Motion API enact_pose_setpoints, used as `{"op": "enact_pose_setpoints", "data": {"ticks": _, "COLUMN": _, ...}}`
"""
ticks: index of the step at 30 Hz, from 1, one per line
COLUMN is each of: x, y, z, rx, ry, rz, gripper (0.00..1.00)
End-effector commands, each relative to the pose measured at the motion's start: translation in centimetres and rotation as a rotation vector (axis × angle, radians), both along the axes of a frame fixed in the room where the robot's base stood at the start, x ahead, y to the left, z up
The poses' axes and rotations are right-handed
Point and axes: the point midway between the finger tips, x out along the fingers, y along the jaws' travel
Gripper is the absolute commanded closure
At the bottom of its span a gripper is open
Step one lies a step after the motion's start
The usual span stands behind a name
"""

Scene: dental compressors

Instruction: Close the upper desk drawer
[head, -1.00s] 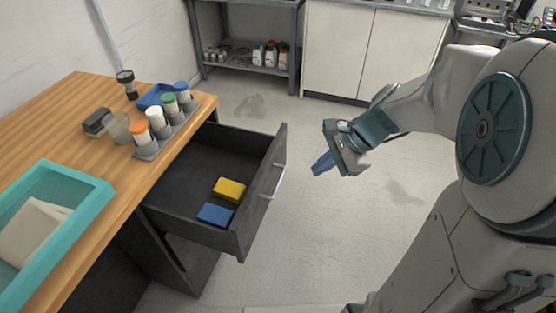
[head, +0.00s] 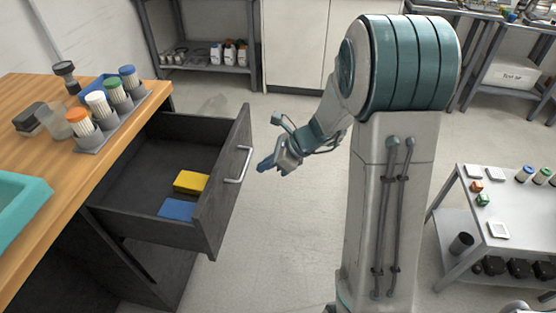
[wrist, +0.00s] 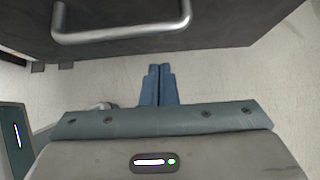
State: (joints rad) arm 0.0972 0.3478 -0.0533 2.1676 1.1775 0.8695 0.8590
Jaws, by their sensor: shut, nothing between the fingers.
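The upper desk drawer (head: 222,205) is dark grey and pulled well out from the wooden desk. A yellow block (head: 191,182) and a blue block (head: 177,209) lie inside it. Its metal bar handle (head: 239,165) is on the front panel, and the handle also shows at the top of the wrist view (wrist: 122,33). My gripper (head: 265,165) is shut and empty, to the right of the handle and apart from it. In the wrist view its blue fingertips (wrist: 160,70) are together and point towards the drawer front.
The desk top (head: 28,150) holds a rack of capped bottles (head: 112,122), a turquoise tray (head: 20,212) and small items. A grey cart (head: 465,215) stands at the right. A shelf unit (head: 208,75) is at the back. The floor before the drawer is clear.

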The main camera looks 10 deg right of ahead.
Motion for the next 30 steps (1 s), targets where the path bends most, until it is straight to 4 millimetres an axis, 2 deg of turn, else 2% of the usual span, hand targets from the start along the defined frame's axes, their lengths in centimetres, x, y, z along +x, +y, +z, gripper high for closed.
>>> {"op": "enact_pose_setpoints", "data": {"ticks": 2, "x": 0.3, "y": 1.2, "z": -1.5, "rx": 0.001, "ry": 0.002, "rz": 0.004, "gripper": 1.00}}
{"op": "enact_pose_setpoints", "data": {"ticks": 6, "x": 1.1, "y": 3.2, "z": -1.2, "rx": -0.001, "ry": -0.002, "rz": 0.005, "gripper": 1.00}}
{"op": "enact_pose_setpoints", "data": {"ticks": 10, "x": 1.6, "y": 4.4, "z": -1.2, "rx": -0.001, "ry": -0.002, "rz": 0.004, "gripper": 1.00}}
{"op": "enact_pose_setpoints", "data": {"ticks": 30, "x": 2.3, "y": 5.0, "z": -1.1, "rx": -0.001, "ry": -0.002, "rz": -0.013, "gripper": 1.00}}
